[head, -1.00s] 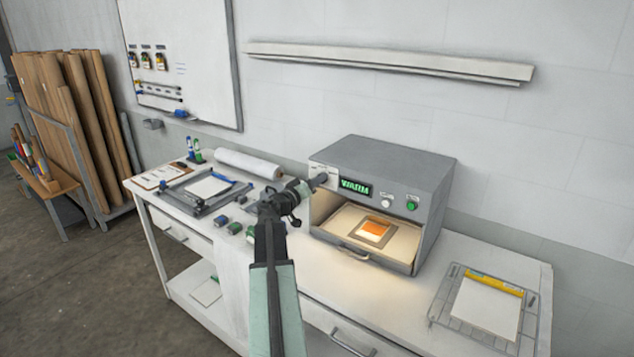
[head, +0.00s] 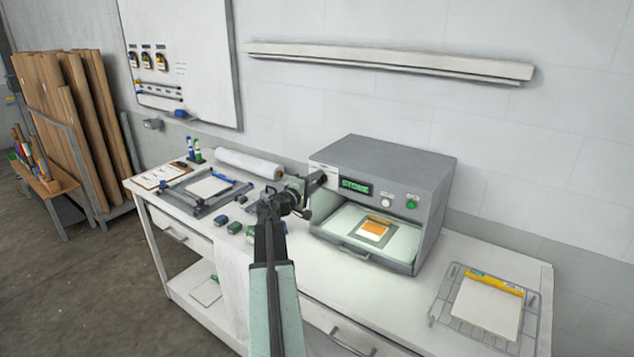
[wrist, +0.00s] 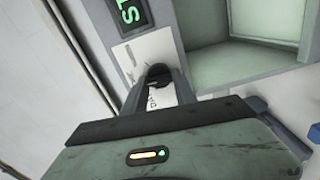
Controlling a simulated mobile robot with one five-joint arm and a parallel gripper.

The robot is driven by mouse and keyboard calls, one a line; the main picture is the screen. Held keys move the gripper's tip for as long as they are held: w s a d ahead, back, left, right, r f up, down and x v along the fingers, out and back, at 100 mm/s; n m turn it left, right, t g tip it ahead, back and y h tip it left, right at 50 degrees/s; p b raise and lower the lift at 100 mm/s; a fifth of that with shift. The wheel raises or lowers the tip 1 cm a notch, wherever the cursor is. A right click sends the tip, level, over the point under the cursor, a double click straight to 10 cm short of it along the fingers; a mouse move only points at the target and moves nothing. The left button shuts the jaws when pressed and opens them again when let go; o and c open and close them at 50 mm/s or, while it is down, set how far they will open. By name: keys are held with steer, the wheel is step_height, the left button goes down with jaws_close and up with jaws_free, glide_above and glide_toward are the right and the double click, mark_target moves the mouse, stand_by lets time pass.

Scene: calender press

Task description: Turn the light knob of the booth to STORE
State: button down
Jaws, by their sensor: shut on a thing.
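The grey booth (head: 400,165) stands on the bench. Its green display (head: 356,187) reads STORE in the head view, and part of it, "ST", shows in the wrist view (wrist: 130,12). Greenish-white light fills the booth, where an orange sample on a card (head: 374,229) lies on the tray. My gripper (head: 318,181) is at the upper left of the booth's front, left of the display. In the wrist view its jaws (wrist: 160,84) are shut on the dark light knob (wrist: 158,72), which is mostly hidden between them.
A white button (head: 386,202) and a green button (head: 411,204) sit right of the display. A wire rack (head: 447,297) with a white sheet and yellow tool lies at the right. Several small blocks (head: 235,228) lie left of my arm.

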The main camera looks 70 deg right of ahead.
steer(key=shift+n, duration=0.5)
steer(key=c, duration=1)
jaws_free()
steer(key=v, duration=0.8)
